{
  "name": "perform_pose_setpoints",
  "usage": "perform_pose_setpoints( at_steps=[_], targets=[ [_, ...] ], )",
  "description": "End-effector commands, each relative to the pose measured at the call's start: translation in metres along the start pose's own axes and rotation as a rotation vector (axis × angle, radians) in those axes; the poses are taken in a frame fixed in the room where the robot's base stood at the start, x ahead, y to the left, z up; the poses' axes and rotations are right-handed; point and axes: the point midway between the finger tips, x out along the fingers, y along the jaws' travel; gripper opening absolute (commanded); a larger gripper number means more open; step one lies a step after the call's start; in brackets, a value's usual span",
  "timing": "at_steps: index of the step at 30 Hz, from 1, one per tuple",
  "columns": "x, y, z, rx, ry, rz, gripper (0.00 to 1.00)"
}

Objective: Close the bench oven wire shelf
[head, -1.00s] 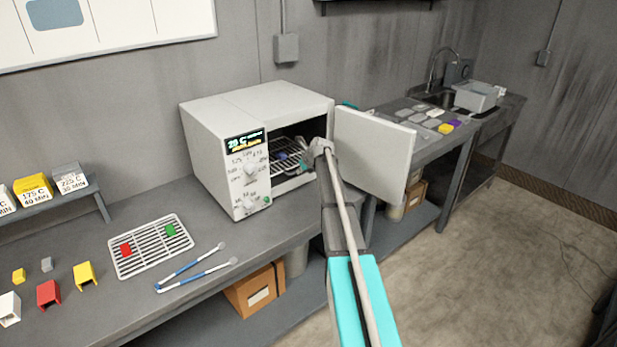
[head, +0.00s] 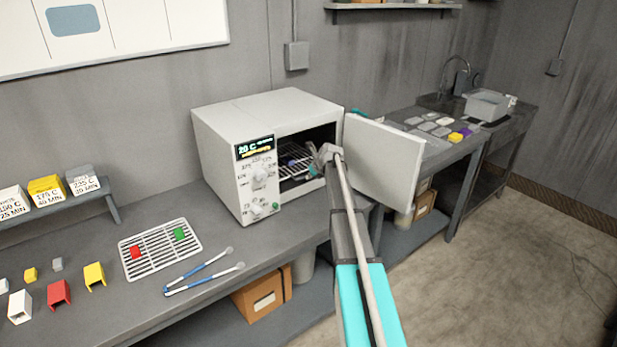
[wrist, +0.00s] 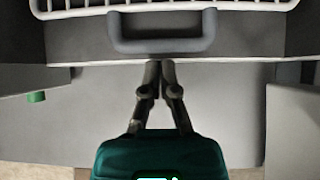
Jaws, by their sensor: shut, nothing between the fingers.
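The bench oven (head: 225,165) is a white box on the bench with its door (head: 382,160) swung wide open to the right. The wire shelf (head: 292,160) shows inside the dark opening. In the wrist view the white wire shelf (wrist: 85,10) runs across the top, with a grey U-shaped handle (wrist: 163,46) at its front. My gripper (wrist: 160,66) is shut and empty, its fingertips just in front of the handle's bar; I cannot tell whether they touch. In the head view my gripper (head: 325,155) is at the oven's mouth and hides part of the shelf.
The open door stands close to the right of my arm. A second wire rack (head: 160,250) with red and green pieces lies on the bench to the left, beside blue-handled tongs (head: 205,275). The floor (head: 490,270) at right is clear.

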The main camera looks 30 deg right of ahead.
Motion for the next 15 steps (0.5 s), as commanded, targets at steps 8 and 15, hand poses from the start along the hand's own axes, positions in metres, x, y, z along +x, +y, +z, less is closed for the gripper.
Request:
perform_pose_setpoints(
  at_steps=[8,15],
  targets=[
    [-0.030,0.001,-0.012,-0.002,0.009,0.003,0.00],
    [-0.056,0.000,-0.013,-0.001,0.009,0.002,0.00]
  ],
)
